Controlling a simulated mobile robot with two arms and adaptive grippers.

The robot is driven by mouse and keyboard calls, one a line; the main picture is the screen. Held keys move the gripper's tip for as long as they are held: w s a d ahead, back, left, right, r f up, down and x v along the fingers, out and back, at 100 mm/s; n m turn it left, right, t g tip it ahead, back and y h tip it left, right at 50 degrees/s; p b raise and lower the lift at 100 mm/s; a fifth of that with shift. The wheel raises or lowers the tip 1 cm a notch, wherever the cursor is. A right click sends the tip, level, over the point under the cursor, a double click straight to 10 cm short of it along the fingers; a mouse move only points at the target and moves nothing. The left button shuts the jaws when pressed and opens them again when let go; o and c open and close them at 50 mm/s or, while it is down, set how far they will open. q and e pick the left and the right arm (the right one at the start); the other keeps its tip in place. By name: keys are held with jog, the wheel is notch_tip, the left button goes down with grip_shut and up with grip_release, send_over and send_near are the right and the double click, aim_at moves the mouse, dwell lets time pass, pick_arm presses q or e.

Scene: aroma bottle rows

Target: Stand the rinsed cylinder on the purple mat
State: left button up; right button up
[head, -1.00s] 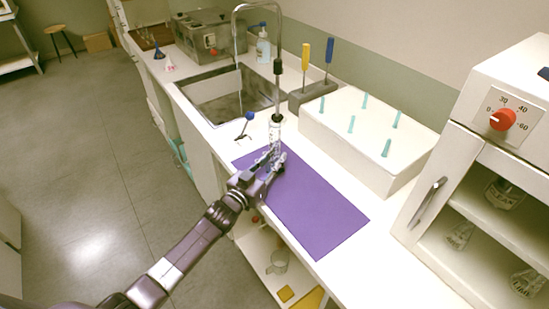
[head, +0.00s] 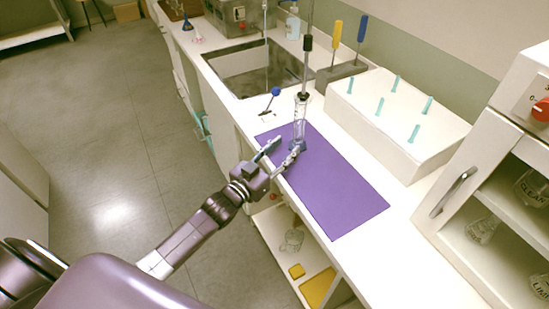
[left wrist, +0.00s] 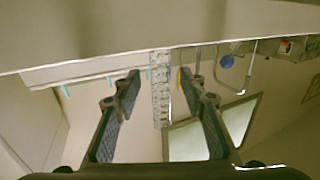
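The glass cylinder (head: 299,126) stands upright near the far left end of the purple mat (head: 338,200), its bluish foot apparently on the mat. My left gripper (head: 288,147) is open, low beside the cylinder on its near-left side. In the left wrist view, the clear cylinder (left wrist: 160,100) with markings shows between the two spread fingers (left wrist: 160,76), with a gap on each side. It looks beyond the fingertips and not gripped. My right gripper is not in view.
A white block with teal pegs (head: 395,125) stands right of the mat. The sink (head: 262,70) is behind, with a faucet stem (head: 307,43) close behind the cylinder. The mat's near part is clear.

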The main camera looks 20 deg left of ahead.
pick_arm(q)
jog(key=v, duration=0.4)
jog(key=shift+s, duration=0.4)
